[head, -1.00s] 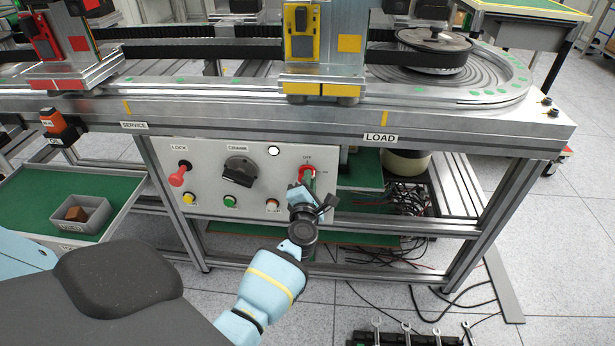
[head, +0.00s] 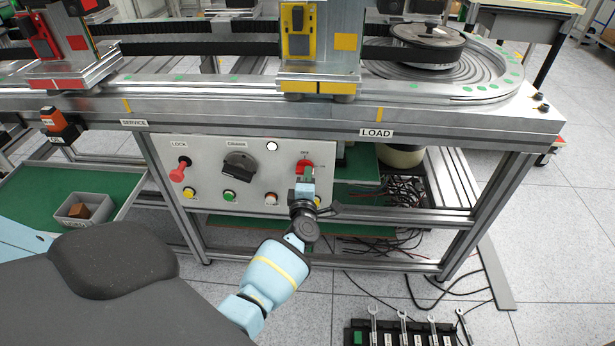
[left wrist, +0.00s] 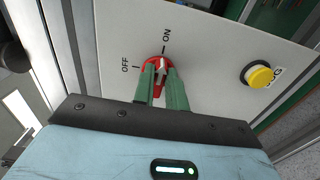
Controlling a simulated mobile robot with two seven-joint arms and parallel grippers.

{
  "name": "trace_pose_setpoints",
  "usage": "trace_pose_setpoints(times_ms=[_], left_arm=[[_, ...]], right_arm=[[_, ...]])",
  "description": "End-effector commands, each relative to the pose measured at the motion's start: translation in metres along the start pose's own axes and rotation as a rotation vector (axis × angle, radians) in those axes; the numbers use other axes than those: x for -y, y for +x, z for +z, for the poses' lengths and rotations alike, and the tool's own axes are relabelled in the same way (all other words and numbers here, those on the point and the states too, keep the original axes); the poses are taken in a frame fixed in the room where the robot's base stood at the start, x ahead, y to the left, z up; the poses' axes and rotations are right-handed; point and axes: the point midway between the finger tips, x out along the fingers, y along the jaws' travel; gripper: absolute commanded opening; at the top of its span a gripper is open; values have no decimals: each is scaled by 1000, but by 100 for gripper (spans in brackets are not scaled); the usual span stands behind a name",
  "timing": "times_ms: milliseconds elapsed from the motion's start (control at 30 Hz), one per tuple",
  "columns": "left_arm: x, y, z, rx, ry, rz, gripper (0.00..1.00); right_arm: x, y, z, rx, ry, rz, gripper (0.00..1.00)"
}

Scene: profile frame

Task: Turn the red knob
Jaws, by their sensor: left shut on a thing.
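The red knob (head: 305,166) is on the right of the pale control panel. In the left wrist view the red knob (left wrist: 153,61) shows between the OFF label (left wrist: 125,66) and the ON label (left wrist: 166,41). My left gripper (head: 307,178) is at the knob, its body in front of and below it. In the left wrist view the green fingers of my left gripper (left wrist: 162,80) are shut on the knob's grip, one on each side. The grip lies roughly towards ON; the fingers partly cover it. My right gripper is not in view.
The panel also carries a red lock lever (head: 179,172), a black crank knob (head: 239,165) and several push buttons, with a yellow button (left wrist: 259,76) close to my gripper. The metal conveyor frame (head: 430,115) overhangs the panel. Wrenches (head: 403,328) lie at the bottom right.

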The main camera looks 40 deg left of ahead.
Motion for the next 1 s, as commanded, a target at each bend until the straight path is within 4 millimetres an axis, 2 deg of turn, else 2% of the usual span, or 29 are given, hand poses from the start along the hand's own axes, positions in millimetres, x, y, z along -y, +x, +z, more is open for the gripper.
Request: trace_pose_setpoints(times_ms=[333,367,500,833,1000], left_arm=[[1,-1,0,0,6,-2,0],[1,-1,0,0,6,-2,18],[1,0,0,0,5,-1,35],[1,-3,0,0,3,-1,35],[0,-22,0,0,2,-2,35]], right_arm=[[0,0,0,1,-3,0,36],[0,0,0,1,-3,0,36],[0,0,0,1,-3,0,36],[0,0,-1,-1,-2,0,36],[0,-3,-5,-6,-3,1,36]])
